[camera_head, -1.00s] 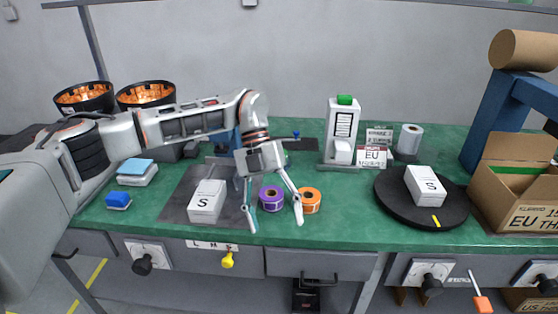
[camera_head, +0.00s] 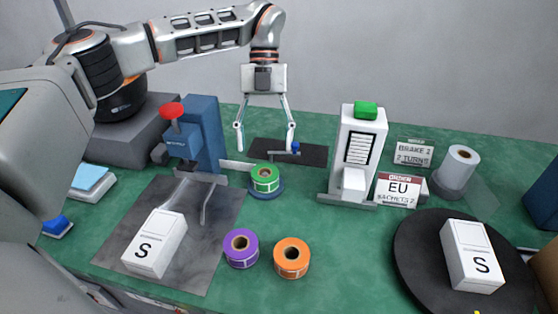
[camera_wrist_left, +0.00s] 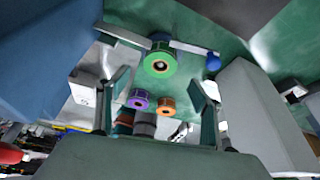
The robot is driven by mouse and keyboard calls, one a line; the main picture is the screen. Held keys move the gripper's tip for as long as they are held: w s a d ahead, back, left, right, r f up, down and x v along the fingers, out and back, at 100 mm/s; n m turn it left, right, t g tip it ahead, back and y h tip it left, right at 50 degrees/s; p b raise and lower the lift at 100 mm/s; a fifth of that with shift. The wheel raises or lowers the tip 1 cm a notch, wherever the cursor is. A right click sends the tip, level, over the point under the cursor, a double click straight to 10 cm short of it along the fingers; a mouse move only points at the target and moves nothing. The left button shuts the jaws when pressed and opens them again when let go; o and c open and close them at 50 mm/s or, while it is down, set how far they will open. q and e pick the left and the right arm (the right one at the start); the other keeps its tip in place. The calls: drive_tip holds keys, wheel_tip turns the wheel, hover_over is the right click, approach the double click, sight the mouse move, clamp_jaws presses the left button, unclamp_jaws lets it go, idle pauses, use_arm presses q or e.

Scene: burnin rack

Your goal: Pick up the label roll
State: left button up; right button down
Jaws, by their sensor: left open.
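Three label rolls lie on the green table. The green roll (camera_head: 265,178) sits on a small blue round base; the purple roll (camera_head: 241,248) and orange roll (camera_head: 291,258) lie nearer me. My left gripper (camera_head: 265,150) is open and empty, pointing down, seen just above and beyond the green roll in the head view. In the left wrist view the green roll (camera_wrist_left: 160,62) shows ahead between and past the open fingers (camera_wrist_left: 160,92), with the purple roll (camera_wrist_left: 139,99) and orange roll (camera_wrist_left: 167,102) farther off. No finger visibly touches a roll. My right gripper is not in view.
A blue press with a red knob (camera_head: 172,111) stands left of the green roll. A white label printer (camera_head: 357,150) stands right. A white box (camera_head: 155,243) lies on a grey mat, another (camera_head: 470,255) on a black turntable (camera_head: 415,270).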

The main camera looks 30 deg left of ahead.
sight(265, 173)
use_arm(q)
drive_tip(key=shift+w+f, duration=0.15)
drive_tip(key=shift+d+f, duration=0.1)
drive_tip(key=shift+f, duration=0.25)
drive_tip(key=shift+s+d+f, duration=0.1)
drive_tip(key=shift+s+f, duration=0.5)
drive_tip(key=shift+f, duration=0.2)
drive_tip(key=shift+b+x, duration=0.55)
drive_tip(key=shift+x, duration=0.6)
drive_tip(key=x, duration=0.2)
drive_tip(key=shift+w+f, duration=0.1)
drive_tip(key=shift+f, duration=0.3)
drive_tip(key=c, duration=1.1)
drive_tip(key=shift+c, duration=0.7)
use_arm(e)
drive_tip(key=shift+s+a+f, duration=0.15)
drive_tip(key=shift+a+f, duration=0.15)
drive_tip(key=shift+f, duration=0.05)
